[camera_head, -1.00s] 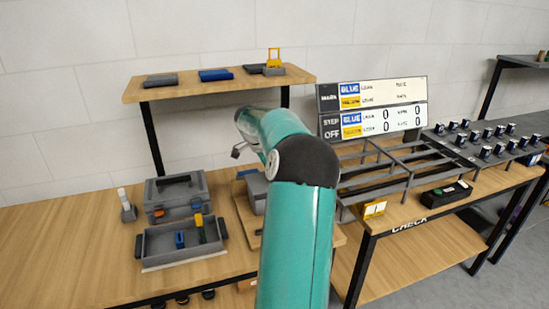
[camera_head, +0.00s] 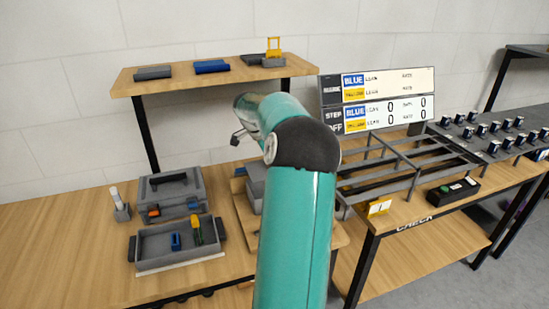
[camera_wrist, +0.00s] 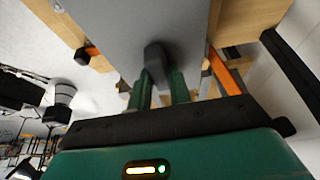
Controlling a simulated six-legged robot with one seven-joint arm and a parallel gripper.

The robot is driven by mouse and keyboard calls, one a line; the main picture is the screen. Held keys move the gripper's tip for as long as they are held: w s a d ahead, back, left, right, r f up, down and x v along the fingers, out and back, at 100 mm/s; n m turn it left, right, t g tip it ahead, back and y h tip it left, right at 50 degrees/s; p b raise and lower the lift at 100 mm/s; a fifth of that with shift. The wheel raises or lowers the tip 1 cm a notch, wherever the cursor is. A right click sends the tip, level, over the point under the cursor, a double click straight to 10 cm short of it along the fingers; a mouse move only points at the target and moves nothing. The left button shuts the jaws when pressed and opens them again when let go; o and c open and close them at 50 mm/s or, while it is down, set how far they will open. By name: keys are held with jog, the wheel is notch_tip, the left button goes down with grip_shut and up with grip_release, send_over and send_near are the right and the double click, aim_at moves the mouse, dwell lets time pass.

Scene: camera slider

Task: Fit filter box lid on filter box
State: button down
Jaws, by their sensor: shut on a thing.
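In the wrist view my gripper (camera_wrist: 158,88) has its two green fingers closed on a dark knob-like handle (camera_wrist: 154,58). The handle stands on a flat grey plate (camera_wrist: 150,18), which looks like the filter box lid. In the head view my arm hides the gripper and the lid. A grey box (camera_head: 256,177), possibly the filter box, shows partly behind my arm on a wooden board (camera_head: 243,212). I cannot tell whether the lid touches the box.
A grey toolbox (camera_head: 172,190) and an open grey tray (camera_head: 160,260) with small blue and yellow items stand to the left. A shelf (camera_head: 215,78) spans above the bench. A grey rack (camera_head: 400,170) and a scoreboard (camera_head: 378,98) are to the right.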

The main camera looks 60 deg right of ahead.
jog(key=shift+f, duration=2.75)
jog(key=shift+f, duration=0.15)
jog(key=shift+f, duration=0.35)
jog(key=shift+f, duration=0.2)
jog(key=c, duration=1.2)
grip_release()
jog(key=shift+r, duration=0.1)
